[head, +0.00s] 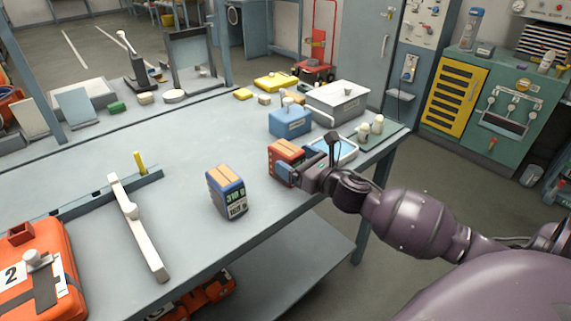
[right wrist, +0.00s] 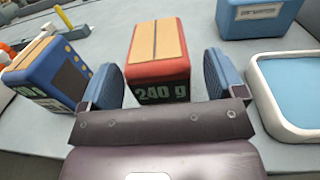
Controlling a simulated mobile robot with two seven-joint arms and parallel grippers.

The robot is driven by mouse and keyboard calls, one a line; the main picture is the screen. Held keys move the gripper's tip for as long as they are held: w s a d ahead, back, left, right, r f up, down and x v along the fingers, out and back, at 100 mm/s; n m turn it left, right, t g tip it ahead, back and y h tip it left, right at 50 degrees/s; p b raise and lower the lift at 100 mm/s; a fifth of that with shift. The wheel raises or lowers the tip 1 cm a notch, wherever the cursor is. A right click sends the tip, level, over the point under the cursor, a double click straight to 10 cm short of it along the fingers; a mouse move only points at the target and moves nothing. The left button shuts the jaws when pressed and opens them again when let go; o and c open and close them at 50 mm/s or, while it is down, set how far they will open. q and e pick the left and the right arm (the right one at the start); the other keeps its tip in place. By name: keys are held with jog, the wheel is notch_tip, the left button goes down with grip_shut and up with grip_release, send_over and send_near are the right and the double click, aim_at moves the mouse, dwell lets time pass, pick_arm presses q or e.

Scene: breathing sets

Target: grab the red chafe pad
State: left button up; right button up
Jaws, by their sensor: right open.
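The red chafe pad (head: 284,153) is a small red block with a tan top, standing on the workbench near its right part. In the right wrist view the red chafe pad (right wrist: 158,55) shows a tan top and the marking "240 g". My right gripper (head: 285,172) is at the pad's near side. In the right wrist view my right gripper (right wrist: 167,85) is open, with one blue finger on each side of the pad's near end. Whether the fingers touch it I cannot tell. My left gripper is not in view.
A blue block (head: 227,193) with a tan top stands to the left on the workbench (head: 190,145); it also shows in the right wrist view (right wrist: 50,70). A white-rimmed blue tray (right wrist: 262,92) lies close right of the gripper. A blue box (head: 290,121) stands behind the pad.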

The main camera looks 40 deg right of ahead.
jog(key=shift+w+a+f, duration=0.1)
jog(key=shift+w+a, duration=0.05)
jog(key=shift+w, duration=0.5)
jog(key=shift+w+a, duration=0.1)
jog(key=shift+w, duration=0.55)
jog(key=c, duration=1.3)
